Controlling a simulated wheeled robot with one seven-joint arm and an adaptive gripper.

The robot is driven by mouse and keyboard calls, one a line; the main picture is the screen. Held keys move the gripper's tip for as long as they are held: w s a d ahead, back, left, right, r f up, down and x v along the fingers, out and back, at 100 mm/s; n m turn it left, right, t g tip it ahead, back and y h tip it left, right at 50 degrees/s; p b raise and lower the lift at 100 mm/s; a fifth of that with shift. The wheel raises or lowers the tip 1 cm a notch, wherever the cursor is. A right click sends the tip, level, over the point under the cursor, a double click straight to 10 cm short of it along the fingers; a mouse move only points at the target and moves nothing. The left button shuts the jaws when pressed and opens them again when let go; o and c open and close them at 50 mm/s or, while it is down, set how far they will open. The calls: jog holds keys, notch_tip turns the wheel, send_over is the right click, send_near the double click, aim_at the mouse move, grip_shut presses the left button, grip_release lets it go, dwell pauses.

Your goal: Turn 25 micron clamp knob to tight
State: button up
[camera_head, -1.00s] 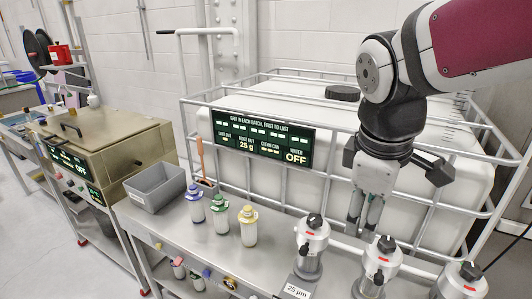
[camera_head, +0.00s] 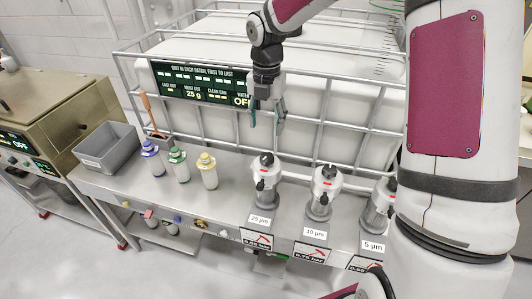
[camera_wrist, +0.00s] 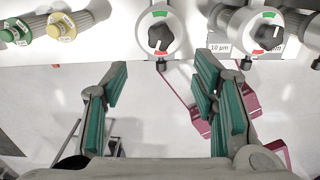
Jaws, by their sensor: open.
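The 25 micron clamp (camera_head: 265,180) is a grey and white housing with a black knob (camera_head: 266,159) on top, third-row label "25 µm" in front of it. In the wrist view its black knob (camera_wrist: 160,37) sits on a round white dial, with a green mark on the far side and a red mark on the near side. My gripper (camera_head: 267,118) is open and empty, raised above the bench and near the white tank's front. In the wrist view its teal-padded fingers (camera_wrist: 165,100) are wide apart, clear of the knob.
The 10 µm clamp (camera_head: 322,190) and 5 µm clamp (camera_head: 379,205) stand to the right. Blue, green and yellow bottles (camera_head: 180,166) and a grey bin (camera_head: 106,150) are on the left. The caged white tank (camera_head: 330,110) is behind; my arm covers the right side.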

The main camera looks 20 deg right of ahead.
aim_at(266, 157)
notch_tip(266, 157, down, 13)
jog(key=shift+r+p, duration=0.2)
jog(key=shift+p, duration=0.45)
jog(key=c, duration=1.2)
